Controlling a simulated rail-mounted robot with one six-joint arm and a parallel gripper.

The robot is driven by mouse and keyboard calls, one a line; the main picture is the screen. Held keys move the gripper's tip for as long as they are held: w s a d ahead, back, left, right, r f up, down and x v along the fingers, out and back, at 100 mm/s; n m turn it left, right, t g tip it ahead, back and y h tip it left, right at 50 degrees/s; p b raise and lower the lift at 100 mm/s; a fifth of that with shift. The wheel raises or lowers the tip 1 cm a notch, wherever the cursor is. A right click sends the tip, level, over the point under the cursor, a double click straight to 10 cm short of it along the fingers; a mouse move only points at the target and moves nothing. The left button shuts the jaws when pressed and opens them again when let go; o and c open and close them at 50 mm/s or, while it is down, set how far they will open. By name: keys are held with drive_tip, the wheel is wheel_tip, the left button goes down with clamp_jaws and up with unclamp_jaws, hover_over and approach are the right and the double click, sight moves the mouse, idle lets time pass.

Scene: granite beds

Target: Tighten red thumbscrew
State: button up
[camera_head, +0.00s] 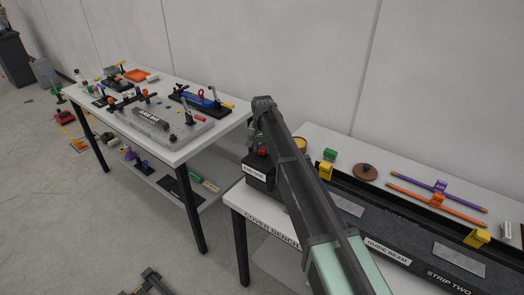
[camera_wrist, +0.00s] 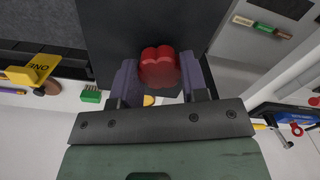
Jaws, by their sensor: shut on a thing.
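The red thumbscrew (camera_wrist: 160,67) has a lobed head and sits on a dark block (camera_wrist: 110,25) in the wrist view. My gripper (camera_wrist: 160,80) has one finger on each side of the head and is shut on it. In the head view the red thumbscrew (camera_head: 263,151) shows small above the labelled dark block (camera_head: 257,178) at the left end of the cover bench. My arm hides part of this area, and the fingertips are hard to make out there. The screw's thread is hidden.
On the cover bench are a yellow block (camera_head: 325,169), a green block (camera_head: 330,154), a brown round knob (camera_head: 366,172), and purple (camera_head: 440,194) and orange (camera_head: 437,203) bars. A second table (camera_head: 218,137) with fixtures stands to the left, across a gap.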

sight(263, 148)
drive_tip(key=shift+m, duration=1.2)
drive_tip(key=o, duration=0.6)
drive_tip(key=shift+m, duration=0.6)
drive_tip(key=o, duration=0.4)
wheel_tip(263, 148, up, 6)
drive_tip(key=p, duration=0.6)
drive_tip(key=shift+r, duration=0.1)
wheel_tip(263, 148, up, 11)
drive_tip(key=p, duration=1.1)
drive_tip(key=shift+f, duration=0.2)
